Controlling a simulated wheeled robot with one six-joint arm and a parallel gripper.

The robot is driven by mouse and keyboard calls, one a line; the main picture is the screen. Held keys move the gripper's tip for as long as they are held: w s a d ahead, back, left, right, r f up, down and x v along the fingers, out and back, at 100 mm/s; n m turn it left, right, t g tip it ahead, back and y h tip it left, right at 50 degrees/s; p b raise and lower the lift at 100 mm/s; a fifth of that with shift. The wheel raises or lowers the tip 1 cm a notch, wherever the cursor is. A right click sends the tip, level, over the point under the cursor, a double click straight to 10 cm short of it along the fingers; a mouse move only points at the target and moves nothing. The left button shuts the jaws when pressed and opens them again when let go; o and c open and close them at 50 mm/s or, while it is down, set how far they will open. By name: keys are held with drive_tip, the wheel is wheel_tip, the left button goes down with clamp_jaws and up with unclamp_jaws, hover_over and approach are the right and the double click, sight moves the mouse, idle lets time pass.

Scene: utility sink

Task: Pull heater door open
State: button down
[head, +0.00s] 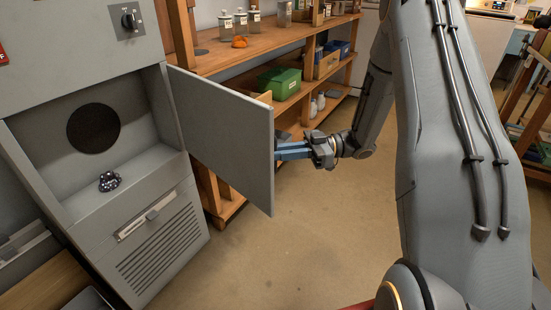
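The grey heater (80,235) stands at the left. Its door (228,140) is swung open to the right, hinged on the right side of the opening, and the inner chamber (60,140) shows. Inside are a dark round hole on the back wall and a small shiny dark object (109,181) on the floor. My gripper (283,151) is at the door's outer side, near its free edge, with blue fingers pointing left. The fingertips are partly hidden behind the door, so I cannot tell whether they hold the handle.
A wooden shelf unit (285,45) with jars, a green box (279,83) and other boxes stands behind the door. The floor (300,245) in front of the door is clear.

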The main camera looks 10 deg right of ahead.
drive_tip(key=shift+w+d, duration=0.4)
drive_tip(key=shift+w, duration=0.25)
drive_tip(key=shift+r, duration=0.1)
drive_tip(key=c, duration=1.8)
unclamp_jaws()
drive_tip(key=shift+a, duration=0.15)
drive_tip(key=shift+o, duration=0.2)
drive_tip(key=shift+d, duration=0.3)
drive_tip(key=d, duration=0.7)
drive_tip(key=shift+s+d+b, duration=0.15)
drive_tip(key=shift+d+b, duration=0.15)
drive_tip(key=shift+b, duration=0.1)
